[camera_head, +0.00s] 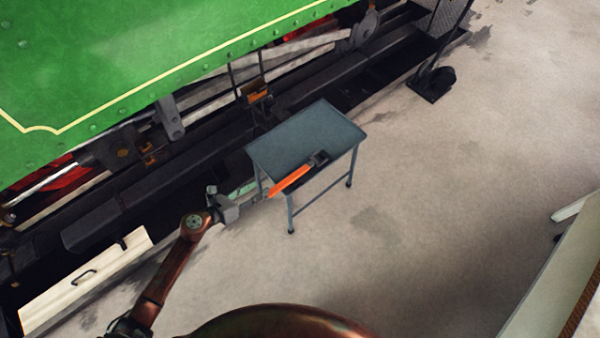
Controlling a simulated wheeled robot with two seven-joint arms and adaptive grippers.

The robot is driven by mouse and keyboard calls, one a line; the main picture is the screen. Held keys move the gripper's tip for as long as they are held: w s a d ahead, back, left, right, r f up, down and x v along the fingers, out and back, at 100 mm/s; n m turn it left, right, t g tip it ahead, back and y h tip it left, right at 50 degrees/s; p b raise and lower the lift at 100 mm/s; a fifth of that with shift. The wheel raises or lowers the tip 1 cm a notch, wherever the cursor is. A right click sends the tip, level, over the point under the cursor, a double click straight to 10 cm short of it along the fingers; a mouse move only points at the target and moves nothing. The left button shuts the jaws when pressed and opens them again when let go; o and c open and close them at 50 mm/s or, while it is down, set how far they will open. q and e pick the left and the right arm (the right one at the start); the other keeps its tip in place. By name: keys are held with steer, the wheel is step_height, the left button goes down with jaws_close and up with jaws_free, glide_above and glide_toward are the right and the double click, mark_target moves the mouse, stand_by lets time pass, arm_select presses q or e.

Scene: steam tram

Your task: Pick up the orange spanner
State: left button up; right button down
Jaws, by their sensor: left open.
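The orange spanner (291,179) has an orange handle and a dark head at its upper right end. It lies along the near edge of a small blue-grey metal table (305,133), its handle end reaching toward the table's near left corner. My left gripper (262,191) is just left of the handle end, low beside the table's near left corner. It is open and holds nothing that I can see. Its fingers are small and partly unclear against the table leg. I cannot tell whether it touches the spanner. My right gripper is not in view.
A green steam tram (130,50) with dark running gear stands behind the table. A cream box with a handle (85,280) lies at the lower left. A dark stand (432,85) is at the upper right, a pale panel (555,270) at the right. The floor right of the table is clear.

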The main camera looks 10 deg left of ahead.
mark_target(281, 185)
arm_select(q)
steer(key=d+f+m+b, duration=0.1)
steer(key=w+d+m+b, duration=0.1)
steer(key=d+m, duration=0.1)
steer(key=w+d+f+m+g+b, duration=0.1)
steer(key=m, duration=0.1)
steer(key=shift+d+f+h, duration=0.25)
steer(key=shift+f+h, duration=0.05)
steer(key=shift+h, duration=0.1)
steer(key=shift+w+d+f+b, duration=0.1)
steer(key=shift+w+b, duration=0.1)
steer(key=shift+b, duration=0.1)
steer(key=shift+w+d+f, duration=0.15)
steer(key=shift+w+f, duration=0.1)
steer(key=b+x, duration=0.2)
steer(key=x, duration=0.2)
steer(key=shift+f, duration=0.1)
steer(key=shift+w, duration=0.2)
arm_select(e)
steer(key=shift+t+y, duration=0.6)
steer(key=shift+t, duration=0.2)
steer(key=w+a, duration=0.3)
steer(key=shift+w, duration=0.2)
arm_select(q)
jaws_close()
